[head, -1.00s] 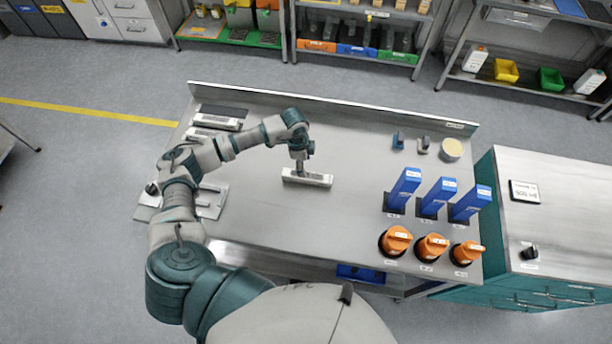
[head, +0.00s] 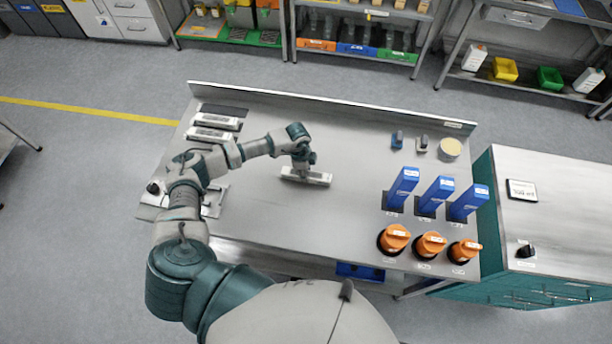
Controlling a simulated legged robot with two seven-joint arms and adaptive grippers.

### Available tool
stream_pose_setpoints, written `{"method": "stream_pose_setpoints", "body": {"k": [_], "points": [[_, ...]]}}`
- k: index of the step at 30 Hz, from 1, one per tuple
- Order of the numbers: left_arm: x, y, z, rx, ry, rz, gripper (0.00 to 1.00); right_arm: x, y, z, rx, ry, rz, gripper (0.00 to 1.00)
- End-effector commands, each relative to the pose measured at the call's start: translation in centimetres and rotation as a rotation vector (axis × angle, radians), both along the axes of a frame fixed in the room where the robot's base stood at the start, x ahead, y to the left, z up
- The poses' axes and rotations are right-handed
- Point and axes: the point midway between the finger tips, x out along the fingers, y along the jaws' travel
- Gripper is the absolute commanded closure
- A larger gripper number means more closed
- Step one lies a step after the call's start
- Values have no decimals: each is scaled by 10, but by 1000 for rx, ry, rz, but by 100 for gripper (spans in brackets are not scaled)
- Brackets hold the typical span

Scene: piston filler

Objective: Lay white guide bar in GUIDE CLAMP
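A white guide bar (head: 318,179) is at the middle of the bench, its long side running nearly left to right. My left gripper (head: 301,173) points down at the bar's middle and overlaps it in the head view. Its fingers are too small and partly hidden, so I cannot tell whether they are closed on the bar. The bar appears to be at or just above the bench top. A flat metal fixture, perhaps the guide clamp (head: 212,203), is at the bench's left front, partly hidden by my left arm. A black knob (head: 153,187) is beside it. My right gripper is not in view.
Two similar bars (head: 217,122) lie at the back left near a dark slot (head: 223,109). Blue upright blocks (head: 404,187) and orange knobs (head: 395,238) occupy the right side. A raised lip (head: 350,108) runs along the back. The bench middle is mostly clear.

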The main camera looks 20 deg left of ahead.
Motion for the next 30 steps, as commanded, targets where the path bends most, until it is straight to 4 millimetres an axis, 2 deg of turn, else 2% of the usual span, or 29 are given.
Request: {"method": "stream_pose_setpoints", "body": {"k": [11,14,19,30], "points": [[0,-1,4,0,-1,0,100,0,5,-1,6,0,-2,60],[1,0,11,-1,-4,-1,100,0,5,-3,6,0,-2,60],[1,0,37,-2,-5,-1,100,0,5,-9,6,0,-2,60],[-83,-25,42,-1,-1,-4,100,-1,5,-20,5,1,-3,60]]}}
